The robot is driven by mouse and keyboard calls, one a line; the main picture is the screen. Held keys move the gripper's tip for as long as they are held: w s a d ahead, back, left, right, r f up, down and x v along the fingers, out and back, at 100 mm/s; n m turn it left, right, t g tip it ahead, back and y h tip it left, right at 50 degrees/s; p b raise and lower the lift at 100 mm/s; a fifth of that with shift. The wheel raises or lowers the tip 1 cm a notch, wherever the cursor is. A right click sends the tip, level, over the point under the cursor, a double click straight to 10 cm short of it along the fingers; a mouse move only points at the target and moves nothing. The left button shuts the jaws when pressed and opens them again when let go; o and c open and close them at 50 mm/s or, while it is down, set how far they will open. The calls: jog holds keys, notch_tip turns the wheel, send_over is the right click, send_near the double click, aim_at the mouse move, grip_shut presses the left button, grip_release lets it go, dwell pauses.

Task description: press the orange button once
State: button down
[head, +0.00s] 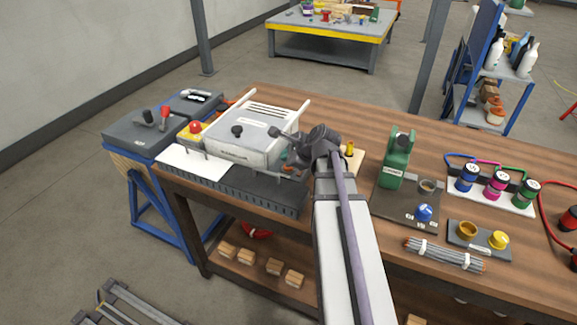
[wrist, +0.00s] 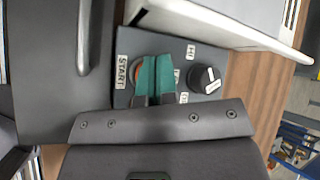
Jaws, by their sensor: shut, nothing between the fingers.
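In the wrist view an orange button (wrist: 136,69) shows as a thin curved edge beside the START label on a grey control panel (wrist: 196,105). The teal fingers of my gripper (wrist: 157,64) are shut together, with nothing held, and cover most of the button. I cannot tell whether the fingertips touch it. In the head view my gripper (head: 286,158) is mostly hidden by my arm, at the right side of the white machine. The button is not clearly made out there.
A black knob (wrist: 207,80) sits just right of the fingers on the panel. A white machine (head: 240,145) stands to the left, with a red mushroom button (head: 195,127) near it. A green device (head: 397,160) stands to the right. The back of the bench is clear.

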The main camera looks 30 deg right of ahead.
jog(key=shift+f+b, duration=0.3)
jog(key=shift+f, duration=0.1)
jog(key=shift+f+b, duration=0.5)
dwell(0.4)
dwell(0.4)
jog(key=shift+r+p, duration=0.9)
jog(key=shift+r, duration=0.05)
notch_tip(320, 180, up, 5)
jog(key=p, duration=0.5)
jog(key=shift+r, duration=0.1)
